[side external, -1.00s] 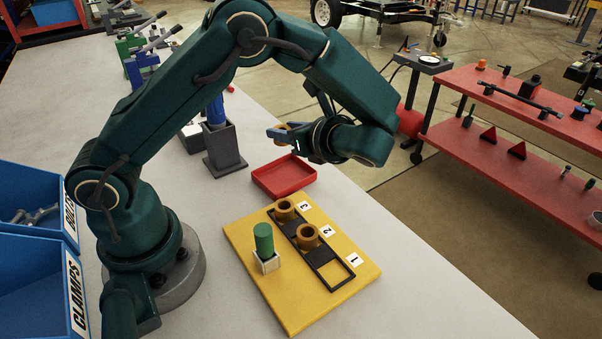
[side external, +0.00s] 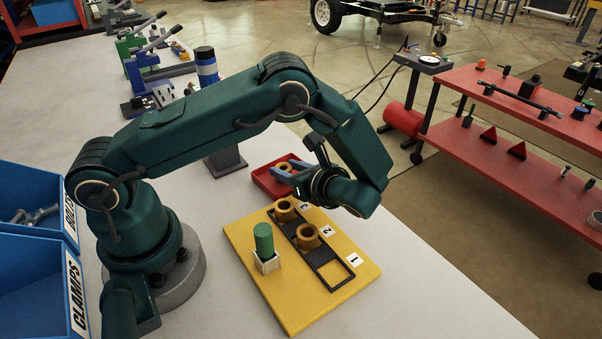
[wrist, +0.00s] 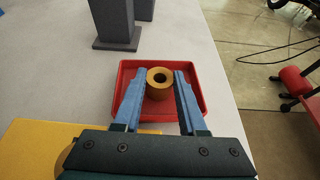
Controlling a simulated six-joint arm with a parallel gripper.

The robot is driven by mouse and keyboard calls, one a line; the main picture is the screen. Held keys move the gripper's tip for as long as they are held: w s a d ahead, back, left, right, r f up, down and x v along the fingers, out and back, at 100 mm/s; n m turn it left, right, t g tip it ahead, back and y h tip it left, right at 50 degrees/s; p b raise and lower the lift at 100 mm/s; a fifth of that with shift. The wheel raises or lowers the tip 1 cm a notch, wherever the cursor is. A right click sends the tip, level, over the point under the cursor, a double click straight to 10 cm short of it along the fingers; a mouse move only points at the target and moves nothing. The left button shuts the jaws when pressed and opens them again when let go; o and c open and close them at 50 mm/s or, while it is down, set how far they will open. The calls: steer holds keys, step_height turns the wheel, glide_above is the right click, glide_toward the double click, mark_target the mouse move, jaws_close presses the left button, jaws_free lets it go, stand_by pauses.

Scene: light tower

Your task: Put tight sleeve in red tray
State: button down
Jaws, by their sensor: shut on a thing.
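A brown sleeve (side external: 284,166) with a round bore is between the fingers of my gripper (side external: 283,173), upright within the outline of the red tray (side external: 262,183). In the wrist view my gripper (wrist: 159,82) is shut on this sleeve (wrist: 158,94), with a blue finger on each side. The red tray (wrist: 125,78) surrounds it there. I cannot tell whether the sleeve touches the tray floor. Two similar sleeves stand on the yellow board (side external: 290,310), one by label 3 (side external: 284,208) and one by label 2 (side external: 307,235). The square by label 1 (side external: 334,275) is empty.
A green cylinder (side external: 264,238) stands in a pale block on the yellow board. A grey post (side external: 225,161) stands behind the tray. Blue CLAMPS and bolt bins (side external: 25,275) are at the left. The table's right edge runs close to the tray and board.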

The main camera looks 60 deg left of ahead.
steer(key=shift+c, duration=2.3)
jaws_free()
